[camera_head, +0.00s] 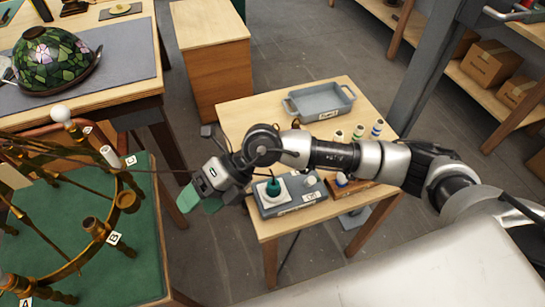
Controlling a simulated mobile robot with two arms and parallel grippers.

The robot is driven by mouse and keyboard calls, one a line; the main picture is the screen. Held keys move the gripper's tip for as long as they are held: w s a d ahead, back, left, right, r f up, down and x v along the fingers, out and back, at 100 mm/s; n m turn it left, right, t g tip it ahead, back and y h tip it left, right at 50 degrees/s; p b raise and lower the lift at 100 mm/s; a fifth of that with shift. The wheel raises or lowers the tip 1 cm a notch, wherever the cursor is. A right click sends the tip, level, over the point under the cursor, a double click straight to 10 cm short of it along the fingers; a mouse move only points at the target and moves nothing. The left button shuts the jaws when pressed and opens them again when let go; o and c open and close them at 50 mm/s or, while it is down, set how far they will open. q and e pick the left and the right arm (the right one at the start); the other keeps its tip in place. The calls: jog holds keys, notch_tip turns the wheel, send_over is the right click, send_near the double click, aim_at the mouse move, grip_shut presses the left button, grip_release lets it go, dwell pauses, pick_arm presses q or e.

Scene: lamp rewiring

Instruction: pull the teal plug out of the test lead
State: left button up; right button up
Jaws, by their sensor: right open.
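A teal, rounded piece (273,187), which looks like the teal plug, sits on a white plate on top of a grey box (298,194) on the small wooden table. I cannot make out the test lead's socket or how the plug sits in it. My right gripper (201,201) reaches over from the right, past the table's left edge, and points down-left. My left gripper is not in view.
A grey tray (319,101) and several small bottle-like pieces stand on the small table (245,106). A brass lamp frame (75,262) stands on a green mat (140,270) at left. A stained-glass shade (52,60) lies on a workbench behind. Grey floor separates the tables.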

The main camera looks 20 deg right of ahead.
jog(key=w+d+f+t+h, duration=0.1)
jog(key=w+d+f+h, duration=0.35)
jog(key=d+h, duration=0.35)
jog(key=t+h, duration=0.2)
jog(key=h, duration=0.1)
send_over(273, 182)
jog(key=shift+a+r, duration=0.2)
jog(key=shift+r, duration=0.05)
jog(key=shift+d+f, duration=0.2)
jog(key=shift+d, duration=0.05)
notch_tip(273, 182, down, 9)
jog(key=p, duration=0.3)
jog(key=shift+a+f, duration=0.1)
jog(key=shift+f, duration=0.6)
jog(key=shift+c, duration=0.5)
jog(key=c, duration=0.9)
jog(key=shift+r, duration=0.1)
